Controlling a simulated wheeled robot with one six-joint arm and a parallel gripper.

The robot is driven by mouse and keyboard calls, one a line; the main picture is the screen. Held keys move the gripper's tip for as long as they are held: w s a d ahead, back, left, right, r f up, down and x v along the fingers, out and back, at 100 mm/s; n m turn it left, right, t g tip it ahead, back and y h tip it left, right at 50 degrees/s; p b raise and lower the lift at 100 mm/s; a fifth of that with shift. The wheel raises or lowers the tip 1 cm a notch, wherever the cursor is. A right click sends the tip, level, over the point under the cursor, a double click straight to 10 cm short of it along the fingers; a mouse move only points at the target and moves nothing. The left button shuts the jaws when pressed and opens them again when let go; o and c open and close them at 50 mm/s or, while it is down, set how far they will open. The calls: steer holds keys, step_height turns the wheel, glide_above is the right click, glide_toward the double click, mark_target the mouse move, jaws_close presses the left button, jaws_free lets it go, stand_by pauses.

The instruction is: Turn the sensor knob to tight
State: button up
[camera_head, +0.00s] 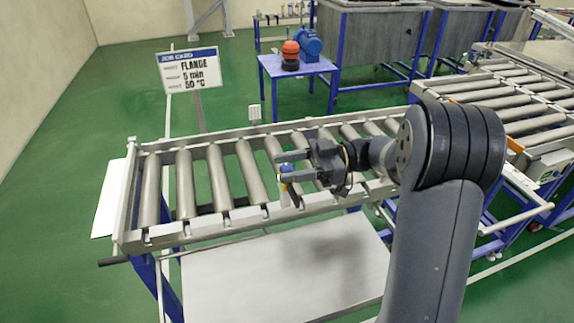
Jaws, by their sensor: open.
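My gripper (280,168) reaches in from the right over the near rail of the roller conveyor, its two fingers pointing left. It is open. A small blue part (285,167) shows between the fingertips, with a bit of yellow just below the lower finger. It may be the sensor knob, but it is too small to tell its setting. I cannot tell whether the fingers touch it. A dark, lever-like piece hangs below it at the near rail. The lower finger and gripper body hide part of this area.
The roller conveyor (186,185) runs left to right with bare rollers. A job card sign (190,72) stands behind it. A blue table (298,66) holds a blue motor-like unit and an orange-black item. Grey tanks (375,45) stand behind. More rollers (510,105) lie at right. Green floor is free at left.

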steer(key=shift+s+a, duration=0.1)
steer(key=shift+a, duration=0.25)
steer(key=shift+c, duration=0.4)
steer(key=c, duration=0.9)
